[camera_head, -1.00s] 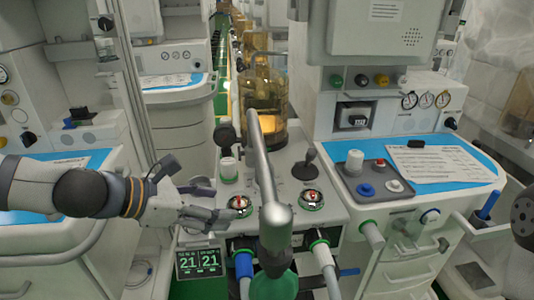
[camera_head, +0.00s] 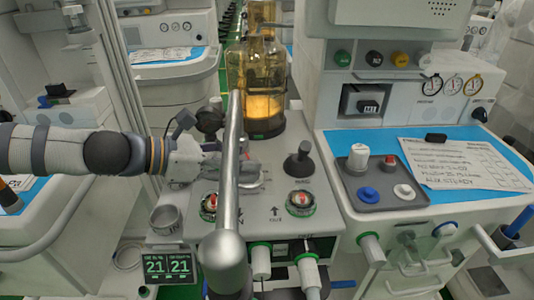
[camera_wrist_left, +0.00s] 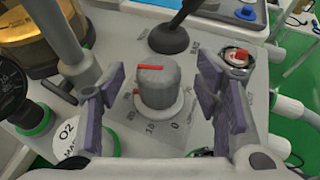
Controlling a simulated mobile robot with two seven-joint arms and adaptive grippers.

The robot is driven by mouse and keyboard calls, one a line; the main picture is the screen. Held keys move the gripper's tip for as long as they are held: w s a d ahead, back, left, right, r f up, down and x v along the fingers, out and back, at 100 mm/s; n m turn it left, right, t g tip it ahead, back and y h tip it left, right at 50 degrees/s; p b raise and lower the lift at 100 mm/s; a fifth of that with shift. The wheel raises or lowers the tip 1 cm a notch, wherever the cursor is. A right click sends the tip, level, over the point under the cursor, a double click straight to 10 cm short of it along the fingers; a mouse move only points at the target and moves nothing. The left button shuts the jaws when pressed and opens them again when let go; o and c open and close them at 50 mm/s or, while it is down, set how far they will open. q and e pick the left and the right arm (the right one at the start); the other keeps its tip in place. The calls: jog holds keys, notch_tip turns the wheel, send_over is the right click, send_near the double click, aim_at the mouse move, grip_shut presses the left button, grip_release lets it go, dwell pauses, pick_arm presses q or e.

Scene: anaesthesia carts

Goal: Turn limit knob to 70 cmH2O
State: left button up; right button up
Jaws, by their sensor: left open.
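The limit knob (camera_wrist_left: 156,88) is a grey ribbed cap with a red line on top, in the middle of the left wrist view. The dial plate (camera_wrist_left: 190,138) around its base shows 0, 10 and 20 on the near side. My left gripper (camera_wrist_left: 160,82) is open, with one purple-padded finger on each side of the knob. Gaps show between the pads and the knob. My right gripper is out of view.
A metal tube (camera_head: 232,150) rises in front of my left gripper. A black lever (camera_head: 298,162) and a red-topped gauge (camera_head: 301,201) are to the right. An amber canister (camera_head: 262,90) stands behind.

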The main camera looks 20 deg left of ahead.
pick_arm(q)
jog(key=shift+w+d+f, duration=0.25)
jog(key=shift+w+f, duration=0.05)
jog(key=shift+w, duration=0.05)
jog(key=shift+w+d+r, duration=0.1)
jog(key=shift+w+r, duration=0.05)
